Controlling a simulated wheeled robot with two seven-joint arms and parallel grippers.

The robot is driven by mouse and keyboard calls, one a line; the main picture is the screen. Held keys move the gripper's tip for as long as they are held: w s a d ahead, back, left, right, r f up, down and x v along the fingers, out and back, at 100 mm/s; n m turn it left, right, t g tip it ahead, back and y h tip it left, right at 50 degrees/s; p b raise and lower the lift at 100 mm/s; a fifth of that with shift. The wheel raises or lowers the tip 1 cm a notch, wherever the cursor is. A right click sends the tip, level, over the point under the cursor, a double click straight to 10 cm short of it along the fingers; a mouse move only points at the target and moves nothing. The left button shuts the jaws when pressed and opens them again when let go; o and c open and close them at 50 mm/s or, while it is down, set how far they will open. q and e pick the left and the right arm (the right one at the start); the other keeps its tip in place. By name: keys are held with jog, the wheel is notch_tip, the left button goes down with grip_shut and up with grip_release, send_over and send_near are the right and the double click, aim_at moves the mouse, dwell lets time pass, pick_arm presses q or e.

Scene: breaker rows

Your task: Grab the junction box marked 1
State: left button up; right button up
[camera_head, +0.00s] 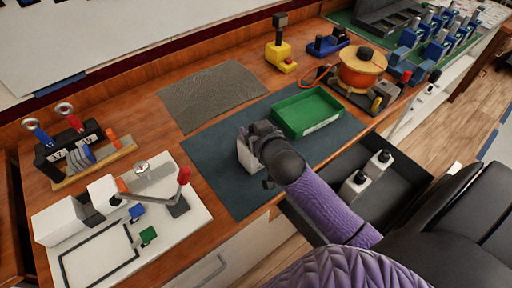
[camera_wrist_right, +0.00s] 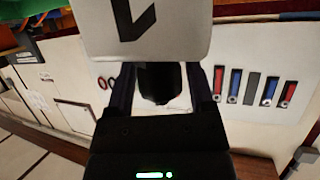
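A white junction box (camera_head: 246,155) stands on the dark blue-grey mat (camera_head: 215,160) in the head view, left of the green tray. In the right wrist view the white box face (camera_wrist_right: 140,28) fills the top, with a black mark that looks like a 1, cut off by the frame. A black stub (camera_wrist_right: 160,82) shows below that face. My right gripper (camera_wrist_right: 162,85) has its two fingers on either side of the stub; their tips are hidden behind the box, and I cannot tell whether they press on it. My left gripper is not in view.
A green tray (camera_head: 306,111) sits just right of the box. Two more white boxes with black tops, one here (camera_head: 381,164), are in the open drawer (camera_head: 410,178). A white panel board (camera_head: 185,226) with a red-knobbed lever lies left. A grey mat (camera_head: 212,95) is clear.

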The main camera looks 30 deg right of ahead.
grip_shut()
dwell(1.1)
